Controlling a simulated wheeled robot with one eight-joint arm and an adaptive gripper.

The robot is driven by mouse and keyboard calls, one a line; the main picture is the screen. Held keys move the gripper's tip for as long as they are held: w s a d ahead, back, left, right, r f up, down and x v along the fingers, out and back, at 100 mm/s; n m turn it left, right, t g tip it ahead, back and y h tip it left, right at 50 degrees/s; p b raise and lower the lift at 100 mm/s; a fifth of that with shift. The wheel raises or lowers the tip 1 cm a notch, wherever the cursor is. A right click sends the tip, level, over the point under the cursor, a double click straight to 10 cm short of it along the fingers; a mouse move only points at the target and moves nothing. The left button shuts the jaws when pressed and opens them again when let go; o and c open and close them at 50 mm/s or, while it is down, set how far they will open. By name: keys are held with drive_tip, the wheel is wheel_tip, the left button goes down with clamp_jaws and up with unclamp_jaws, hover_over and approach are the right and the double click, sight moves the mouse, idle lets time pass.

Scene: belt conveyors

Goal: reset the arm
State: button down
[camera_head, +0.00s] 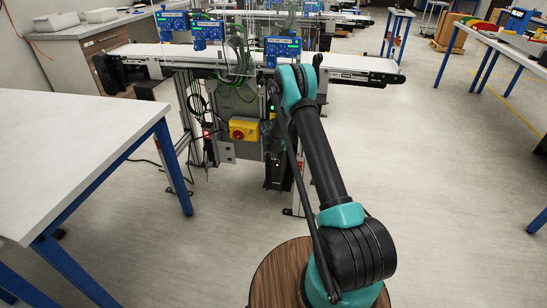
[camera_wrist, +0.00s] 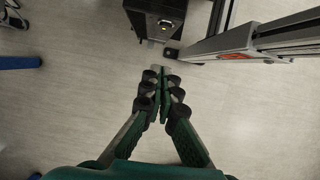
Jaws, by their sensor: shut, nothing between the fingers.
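My arm (camera_head: 325,150) reaches from its round wooden-topped base at the bottom of the head view up toward the conveyor. In the head view my gripper is hidden behind the arm. In the wrist view my gripper (camera_wrist: 160,74) points at the floor, its green and black fingers together. Nothing is between the fingers.
A belt conveyor (camera_head: 345,62) stands ahead, with blue devices (camera_head: 283,46) on it and a yellow switch box (camera_head: 244,129) below. A white table (camera_head: 70,130) with blue legs is at left. A dark box (camera_wrist: 158,18) and metal frame legs (camera_wrist: 245,42) stand near the gripper.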

drive_tip(key=s+d+r+m, duration=0.3)
drive_tip(key=s+r+m, duration=0.5)
drive_tip(key=s+r, duration=0.4)
drive_tip(key=s+d+r+m, duration=0.3)
drive_tip(key=s+r+m, duration=0.6)
drive_tip(key=r, duration=0.4)
drive_tip(key=s+d+m, duration=0.1)
drive_tip(key=s+m, duration=0.6)
drive_tip(key=s, duration=0.8)
drive_tip(key=s+d+r+m+y, duration=0.1)
drive_tip(key=s+m, duration=0.7)
drive_tip(key=s, duration=0.7)
drive_tip(key=shift+d+r, duration=0.25)
drive_tip(key=shift+d, duration=0.05)
